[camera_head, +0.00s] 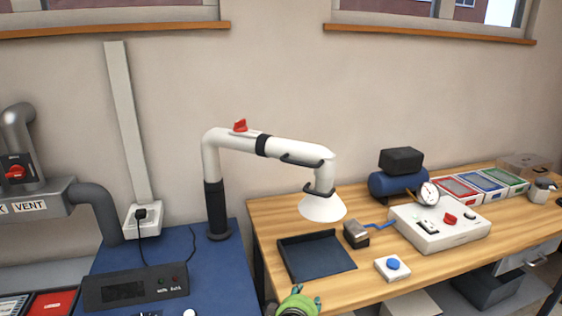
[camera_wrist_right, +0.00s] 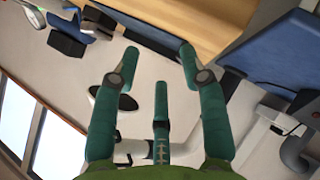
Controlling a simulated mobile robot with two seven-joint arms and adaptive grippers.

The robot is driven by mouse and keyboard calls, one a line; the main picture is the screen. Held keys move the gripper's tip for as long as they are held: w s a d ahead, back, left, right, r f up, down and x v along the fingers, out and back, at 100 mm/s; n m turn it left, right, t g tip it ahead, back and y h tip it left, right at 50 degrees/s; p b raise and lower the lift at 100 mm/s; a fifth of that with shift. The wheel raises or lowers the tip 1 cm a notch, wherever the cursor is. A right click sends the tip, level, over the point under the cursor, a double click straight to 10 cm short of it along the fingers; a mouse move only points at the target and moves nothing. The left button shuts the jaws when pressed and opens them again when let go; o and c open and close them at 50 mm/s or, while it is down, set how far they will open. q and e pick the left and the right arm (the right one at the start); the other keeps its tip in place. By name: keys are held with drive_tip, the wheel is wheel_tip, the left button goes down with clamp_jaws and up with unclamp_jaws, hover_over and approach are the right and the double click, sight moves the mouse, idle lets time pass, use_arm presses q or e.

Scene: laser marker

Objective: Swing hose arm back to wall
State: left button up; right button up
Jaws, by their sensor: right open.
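The white hose arm (camera_head: 285,148) rises from a black post (camera_head: 216,208) at the back of the blue bench. Its tube reaches right over the wooden table and ends in a white cone hood (camera_head: 322,208) above a dark tray. A red lever (camera_head: 240,126) sits on top of the tube, and a dark handle (camera_head: 302,160) runs along its outer part. My right gripper (camera_head: 300,300) is at the bottom edge, apart from and below the hood. In the right wrist view its teal fingers (camera_wrist_right: 158,52) are spread and empty. My left gripper is out of view.
The wooden table holds the dark tray (camera_head: 316,262), a small black box (camera_head: 356,235), a blue button box (camera_head: 393,267), a control box (camera_head: 440,225) and a blue cylinder (camera_head: 397,182). A grey vent duct (camera_head: 92,200) stands left. The wall behind the arm is clear.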

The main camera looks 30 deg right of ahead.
drive_tip(key=w+d+r+n+t+h, duration=0.1)
drive_tip(key=w+r+h, duration=0.1)
drive_tip(key=w+r, duration=0.3)
drive_tip(key=w+d+r+h, duration=0.2)
drive_tip(key=r, duration=0.5)
drive_tip(key=n+t+h, duration=0.2)
drive_tip(key=h, duration=0.3)
approach(297, 163)
drive_tip(key=r+x, duration=0.1)
drive_tip(key=x, duration=0.3)
drive_tip(key=p+x, duration=0.2)
drive_tip(key=x, duration=0.1)
drive_tip(key=p+x, duration=0.1)
drive_tip(key=x, duration=0.1)
drive_tip(key=shift+w+d+f, duration=0.1)
drive_tip(key=shift+d+f, duration=0.15)
drive_tip(key=shift+f, duration=0.05)
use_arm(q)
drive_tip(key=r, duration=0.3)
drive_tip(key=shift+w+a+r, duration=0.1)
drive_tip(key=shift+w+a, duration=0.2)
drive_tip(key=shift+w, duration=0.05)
use_arm(e)
drive_tip(key=shift+w+d, duration=0.2)
drive_tip(key=shift+d, duration=0.15)
drive_tip(key=shift+c, duration=0.4)
clamp_jaws()
